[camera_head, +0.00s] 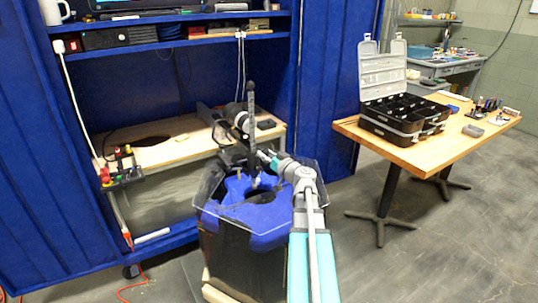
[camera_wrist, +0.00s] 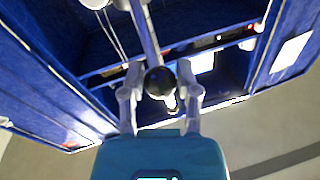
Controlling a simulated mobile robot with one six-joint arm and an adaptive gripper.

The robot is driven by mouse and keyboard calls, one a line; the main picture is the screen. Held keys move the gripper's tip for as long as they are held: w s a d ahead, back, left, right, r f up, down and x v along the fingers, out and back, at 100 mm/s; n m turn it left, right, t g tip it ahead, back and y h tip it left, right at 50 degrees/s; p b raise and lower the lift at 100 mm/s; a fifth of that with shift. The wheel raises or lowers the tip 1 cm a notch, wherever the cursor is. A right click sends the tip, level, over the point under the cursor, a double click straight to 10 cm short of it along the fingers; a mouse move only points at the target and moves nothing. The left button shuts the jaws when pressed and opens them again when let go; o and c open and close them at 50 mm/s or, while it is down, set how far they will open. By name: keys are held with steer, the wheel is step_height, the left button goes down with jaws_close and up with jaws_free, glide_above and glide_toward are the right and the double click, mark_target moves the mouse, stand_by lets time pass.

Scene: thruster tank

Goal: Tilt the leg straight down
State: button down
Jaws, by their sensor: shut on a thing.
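The leg (camera_head: 252,118) is a slim dark bar standing close to upright over the tank (camera_head: 238,245), with a small dark knob at its top in the head view. In the wrist view the grey leg (camera_wrist: 147,32) runs up from a black ball (camera_wrist: 160,80). My gripper (camera_wrist: 161,94) has its two grey fingers on either side of that ball and is shut on the leg at this end. A black and white cylindrical unit (camera_head: 238,116) sits just left of the leg. My wrist and the black parts around it hide the exact grip in the head view.
The tank has a blue top (camera_head: 262,190) and a clear rim around it. A blue cabinet with a wooden worktop (camera_head: 155,142) stands behind. A wooden table (camera_head: 435,150) with an open black case (camera_head: 405,112) is at right, with free floor between.

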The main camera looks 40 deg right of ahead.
steer(key=shift+c, duration=1.8)
jaws_free()
steer(key=shift+s+a, duration=0.15)
steer(key=shift+a, duration=0.05)
steer(key=shift+d, duration=0.1)
